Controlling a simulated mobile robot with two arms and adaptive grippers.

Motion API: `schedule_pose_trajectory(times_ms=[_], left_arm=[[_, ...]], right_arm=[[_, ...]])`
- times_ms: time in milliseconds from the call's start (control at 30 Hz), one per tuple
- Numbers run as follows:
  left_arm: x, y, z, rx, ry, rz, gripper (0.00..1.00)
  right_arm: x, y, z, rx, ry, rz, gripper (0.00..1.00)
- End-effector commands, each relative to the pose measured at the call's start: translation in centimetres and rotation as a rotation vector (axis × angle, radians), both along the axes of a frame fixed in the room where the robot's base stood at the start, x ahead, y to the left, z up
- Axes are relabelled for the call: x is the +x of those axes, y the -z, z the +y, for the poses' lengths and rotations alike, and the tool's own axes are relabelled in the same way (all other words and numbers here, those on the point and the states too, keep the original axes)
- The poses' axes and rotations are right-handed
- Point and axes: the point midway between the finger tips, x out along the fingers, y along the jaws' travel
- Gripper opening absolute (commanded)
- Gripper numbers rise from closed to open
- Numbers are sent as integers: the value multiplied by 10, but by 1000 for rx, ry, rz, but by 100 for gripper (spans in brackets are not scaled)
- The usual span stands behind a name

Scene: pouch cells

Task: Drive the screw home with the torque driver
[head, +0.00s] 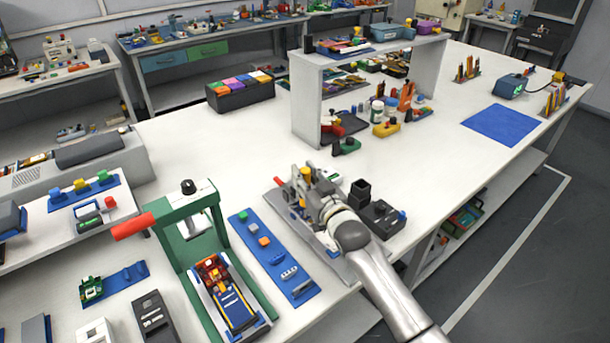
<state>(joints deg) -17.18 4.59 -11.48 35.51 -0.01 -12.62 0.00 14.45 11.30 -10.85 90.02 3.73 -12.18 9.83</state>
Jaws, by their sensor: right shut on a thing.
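My right gripper (305,192) is low over a grey plate (338,269) on the white bench. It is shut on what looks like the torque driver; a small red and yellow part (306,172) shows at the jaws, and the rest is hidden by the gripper. I cannot make out the screw; the gripper and wrist cover much of the plate. I cannot tell whether the driver touches anything. My left gripper is not in view.
A green press (172,210) with a red handle stands left of the plate, beside a blue strip (250,222) of small parts. A black block (382,216) with a square socket is close on the right. A white shelf (304,103) stands behind. Open bench lies left of the shelf.

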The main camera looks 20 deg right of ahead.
Motion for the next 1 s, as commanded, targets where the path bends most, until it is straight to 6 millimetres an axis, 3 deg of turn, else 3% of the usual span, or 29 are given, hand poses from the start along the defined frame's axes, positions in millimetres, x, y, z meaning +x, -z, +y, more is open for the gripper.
schedule_pose_trajectory(times_ms=[1000], left_arm=[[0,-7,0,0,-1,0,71]], right_arm=[[0,5,0,0,0,5,1]])
